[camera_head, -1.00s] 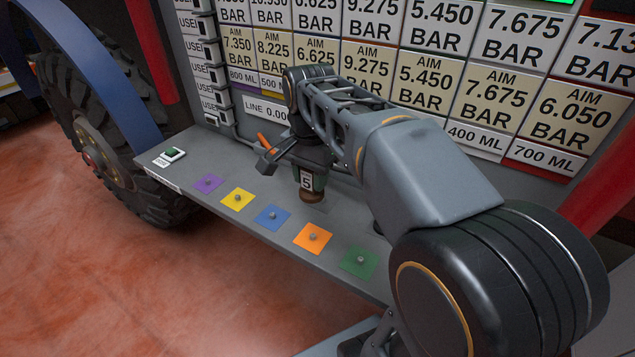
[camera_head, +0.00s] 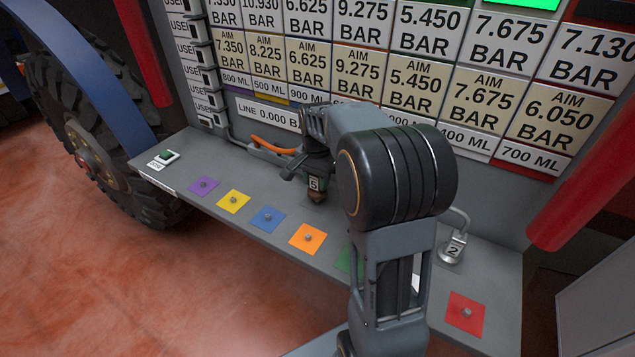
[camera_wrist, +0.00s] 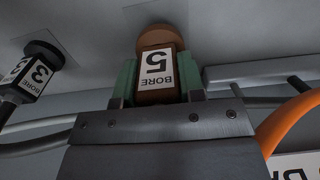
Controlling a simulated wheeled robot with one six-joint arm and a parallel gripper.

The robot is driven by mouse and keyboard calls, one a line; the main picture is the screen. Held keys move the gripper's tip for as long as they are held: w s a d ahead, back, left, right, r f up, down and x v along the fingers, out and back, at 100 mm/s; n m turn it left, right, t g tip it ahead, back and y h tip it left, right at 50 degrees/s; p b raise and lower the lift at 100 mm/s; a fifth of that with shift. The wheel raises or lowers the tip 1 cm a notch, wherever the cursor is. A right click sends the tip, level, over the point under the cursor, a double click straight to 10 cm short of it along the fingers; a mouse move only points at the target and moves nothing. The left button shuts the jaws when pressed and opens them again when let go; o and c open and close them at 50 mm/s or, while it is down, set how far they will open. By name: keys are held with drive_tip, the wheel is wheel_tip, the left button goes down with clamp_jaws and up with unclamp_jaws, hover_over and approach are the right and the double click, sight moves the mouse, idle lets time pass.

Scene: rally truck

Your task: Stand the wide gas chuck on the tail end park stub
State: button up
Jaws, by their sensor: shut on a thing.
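My gripper (camera_head: 316,170) is shut on a chuck (camera_wrist: 158,75) labelled BORE 5, with a brown body and round tan end. Green finger pads (camera_wrist: 188,75) grip its sides in the wrist view. The chuck also shows in the head view (camera_head: 316,187), upright over the back of the grey shelf; whether its end touches the shelf is unclear. Stubs stand bare on purple (camera_head: 204,185), yellow (camera_head: 234,200), blue (camera_head: 268,218), orange (camera_head: 308,238) and red (camera_head: 467,311) squares. The green square (camera_head: 345,262) is mostly hidden by my arm. I cannot tell which is the tail end stub.
A chuck labelled 2 (camera_head: 453,250) stands at the shelf's right back. A chuck labelled 3 (camera_wrist: 35,72) is beside mine in the wrist view. An orange hose (camera_head: 273,146) runs along the panel. A small green-topped box (camera_head: 166,156) sits at the shelf's left end.

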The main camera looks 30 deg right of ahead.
drive_tip(key=shift+f, duration=0.65)
drive_tip(key=shift+f, duration=0.1)
drive_tip(key=shift+f+b, duration=0.4)
drive_tip(key=shift+f, duration=0.1)
drive_tip(key=o, duration=1.1)
drive_tip(key=shift+c, duration=0.2)
drive_tip(key=shift+r, duration=0.1)
